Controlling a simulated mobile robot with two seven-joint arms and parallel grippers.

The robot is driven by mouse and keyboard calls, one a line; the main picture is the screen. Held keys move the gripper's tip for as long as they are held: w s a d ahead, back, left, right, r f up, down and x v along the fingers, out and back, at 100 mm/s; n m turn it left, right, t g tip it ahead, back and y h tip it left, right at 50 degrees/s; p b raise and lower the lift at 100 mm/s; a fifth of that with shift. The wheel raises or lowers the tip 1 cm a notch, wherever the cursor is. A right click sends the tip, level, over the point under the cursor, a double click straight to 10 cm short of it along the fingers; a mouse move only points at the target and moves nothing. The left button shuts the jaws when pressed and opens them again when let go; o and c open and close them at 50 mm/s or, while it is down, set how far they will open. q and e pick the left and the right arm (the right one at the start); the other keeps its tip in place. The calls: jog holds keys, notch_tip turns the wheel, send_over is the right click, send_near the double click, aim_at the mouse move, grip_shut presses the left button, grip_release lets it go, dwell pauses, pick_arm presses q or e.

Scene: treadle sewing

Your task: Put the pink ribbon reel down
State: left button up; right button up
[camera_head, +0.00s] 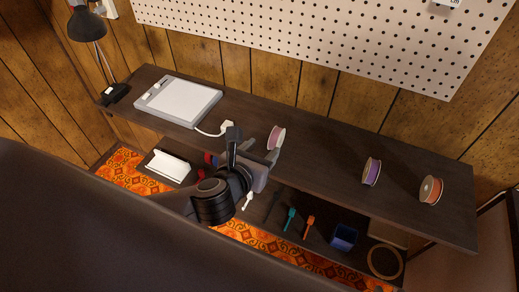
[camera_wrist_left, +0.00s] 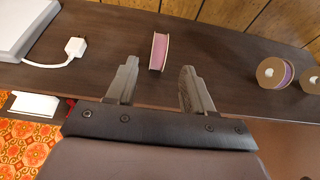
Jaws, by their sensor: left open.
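The pink ribbon reel (camera_head: 277,137) stands upright on its rim on the dark upper shelf (camera_head: 320,150). It also shows in the left wrist view (camera_wrist_left: 158,52), just beyond and between the fingertips. My left gripper (camera_head: 260,149) is open, and its fingers (camera_wrist_left: 156,82) are apart with nothing held between them. In the wrist view the reel looks clear of both fingers. My right gripper is not in view.
A purple reel (camera_head: 371,171) and an orange reel (camera_head: 431,189) stand to the right on the shelf. A white flat device (camera_head: 180,100) with a cable and plug (camera_head: 227,127) lies left. Below are screwdriver-like tools (camera_head: 290,217) and a blue bin (camera_head: 343,237). A pegboard (camera_head: 340,35) is behind.

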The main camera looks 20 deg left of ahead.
pick_arm(q)
jog(key=s+d+f+n+g+h, duration=0.25)
jog(key=s+f+n, duration=0.5)
jog(key=n, duration=0.85)
jog(key=s+a+f+n, duration=0.6)
jog(key=s+f+n, duration=0.1)
jog(key=n, duration=1.1)
jog(key=shift+f+g+y, duration=0.35)
jog(key=shift+f, duration=0.2)
